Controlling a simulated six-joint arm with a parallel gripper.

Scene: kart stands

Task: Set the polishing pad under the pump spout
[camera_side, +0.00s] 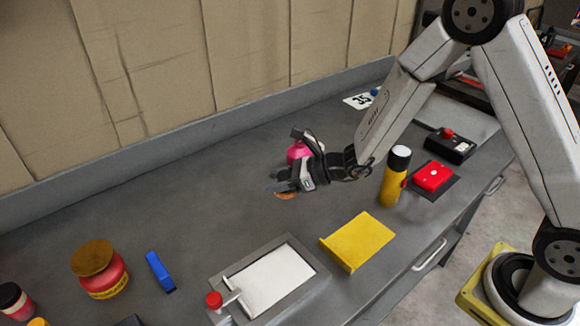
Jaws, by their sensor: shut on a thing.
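My gripper (284,181) is low over the middle of the grey bench, its fingers pointing left. It is shut on an orange-brown piece, which looks like the polishing pad (286,195). Only the pad's lower edge shows under the fingers, and I cannot tell whether it touches the bench. A pink rounded body (297,152) with a dark top piece shows just behind my gripper. It looks like the pump, but the gripper hides much of it and its spout is not clear.
A yellow can (395,178) stands right of my gripper, near a red box (434,176). A red jar (106,280) and blue block (159,271) are left.

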